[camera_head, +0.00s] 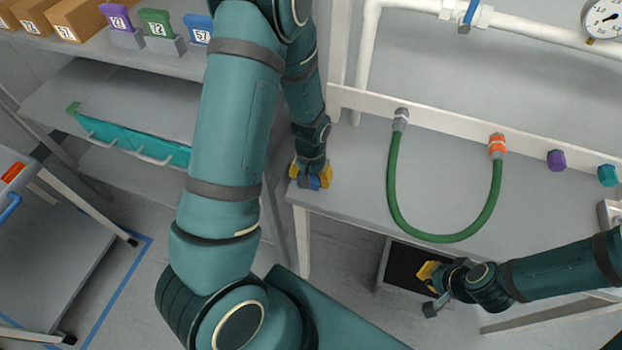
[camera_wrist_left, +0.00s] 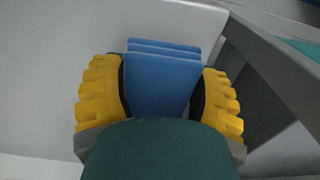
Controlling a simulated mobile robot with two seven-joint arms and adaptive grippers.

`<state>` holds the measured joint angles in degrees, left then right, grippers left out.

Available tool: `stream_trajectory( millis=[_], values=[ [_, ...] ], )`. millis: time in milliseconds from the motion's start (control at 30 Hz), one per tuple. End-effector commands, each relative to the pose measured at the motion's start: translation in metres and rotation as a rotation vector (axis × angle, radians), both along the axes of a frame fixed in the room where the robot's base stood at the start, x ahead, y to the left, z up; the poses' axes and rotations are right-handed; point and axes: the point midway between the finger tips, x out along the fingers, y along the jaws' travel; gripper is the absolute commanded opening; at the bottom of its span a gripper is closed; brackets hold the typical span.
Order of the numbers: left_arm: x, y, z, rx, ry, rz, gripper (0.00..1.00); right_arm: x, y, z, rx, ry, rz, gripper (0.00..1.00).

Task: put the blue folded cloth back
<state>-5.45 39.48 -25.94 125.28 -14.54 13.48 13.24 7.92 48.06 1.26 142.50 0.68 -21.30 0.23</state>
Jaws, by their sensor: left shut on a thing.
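The blue folded cloth (camera_wrist_left: 162,80) is between the yellow fingers of my left gripper (camera_wrist_left: 162,95) in the left wrist view. The left gripper is shut on it. In the head view the left gripper (camera_head: 312,176) is at the left end of the grey bench, and only a small bit of the blue cloth (camera_head: 314,183) shows between the fingers. Whether the cloth touches the bench top is unclear. My right gripper (camera_head: 430,285) has yellow fingers and is at the lower right, in front of the bench and above a dark-floored bin; its opening is hard to make out.
The grey bench (camera_head: 345,195) carries a green hose (camera_head: 440,236) looped between two fittings. A shelf (camera_head: 50,45) at upper left holds cardboard boxes and coloured number cards. A teal-fronted drawer (camera_head: 130,140) is below it. A cart (camera_head: 50,250) stands far left. A dark-floored bin (camera_head: 405,265) is under the bench.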

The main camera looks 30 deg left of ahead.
Motion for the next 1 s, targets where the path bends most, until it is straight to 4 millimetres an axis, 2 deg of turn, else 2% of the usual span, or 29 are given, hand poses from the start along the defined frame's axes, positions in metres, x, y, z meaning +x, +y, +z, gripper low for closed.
stream_trajectory(
  millis=[33,100,500,533,600,1000],
  values=[
    [-0.001,0.000,-0.009,0.000,0.003,0.000,0.31,0.000,0.000,-0.002,0.000,0.000,0.000,0.00],
    [0.000,0.000,-0.016,0.000,0.002,0.000,0.31,0.000,0.000,-0.003,-0.001,0.000,0.000,0.00],
    [0.000,0.000,-0.021,0.000,0.000,0.000,0.31,0.000,0.000,-0.007,-0.001,0.000,0.000,0.00],
    [0.000,0.000,-0.021,0.000,0.000,0.000,0.74,0.000,0.000,-0.007,-0.001,0.000,0.000,0.00],
    [0.000,0.000,-0.020,0.000,0.000,0.000,0.98,0.000,0.000,-0.006,-0.001,0.000,0.000,0.00],
    [0.000,0.000,-0.016,0.000,0.000,0.000,0.98,0.000,0.000,-0.002,-0.001,0.000,0.000,0.00]
  ],
)
